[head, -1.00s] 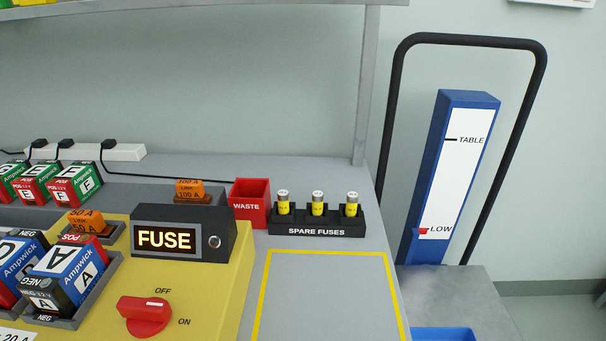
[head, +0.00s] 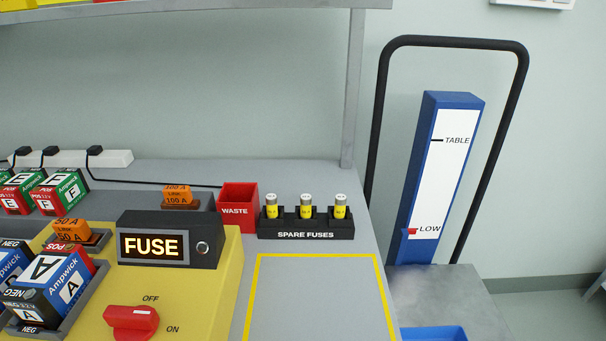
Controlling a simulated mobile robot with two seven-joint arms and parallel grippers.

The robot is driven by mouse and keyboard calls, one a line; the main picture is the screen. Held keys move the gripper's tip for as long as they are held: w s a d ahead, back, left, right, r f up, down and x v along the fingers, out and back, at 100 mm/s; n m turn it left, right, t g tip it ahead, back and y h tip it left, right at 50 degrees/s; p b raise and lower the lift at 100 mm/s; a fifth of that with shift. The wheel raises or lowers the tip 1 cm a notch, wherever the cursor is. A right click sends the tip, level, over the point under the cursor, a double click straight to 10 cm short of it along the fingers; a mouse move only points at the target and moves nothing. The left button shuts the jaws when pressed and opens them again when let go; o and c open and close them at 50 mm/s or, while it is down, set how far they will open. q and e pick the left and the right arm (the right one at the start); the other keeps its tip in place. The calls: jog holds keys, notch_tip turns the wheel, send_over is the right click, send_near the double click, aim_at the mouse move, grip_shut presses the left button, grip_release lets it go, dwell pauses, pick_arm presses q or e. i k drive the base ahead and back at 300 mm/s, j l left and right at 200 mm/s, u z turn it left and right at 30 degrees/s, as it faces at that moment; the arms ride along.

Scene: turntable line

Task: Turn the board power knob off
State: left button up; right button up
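The red power knob (head: 131,322) sits on the yellow board (head: 215,290) at the lower left. OFF is printed above it and ON to its right. Its grip bar lies roughly crosswise in the picture rather than up toward OFF; its exact setting is hard to tell. Behind the knob, a black display box (head: 172,238) shows FUSE in lit amber letters and has a round silver part on its right. Neither of my grippers is in view.
Batteries (head: 55,283) and an orange 50 A link (head: 72,231) sit on the board's left. Behind are a red waste bin (head: 238,208) and a spare fuse rack (head: 306,226) with three fuses. A yellow-outlined area (head: 315,256) is empty. A lift cart (head: 440,180) stands right.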

aim_at(139, 323)
jog(key=j+u, duration=0.5)
jog(key=i+u, duration=0.1)
jog(key=u, duration=0.2)
jog(key=i+l+u, duration=0.1)
jog(key=u, duration=0.25)
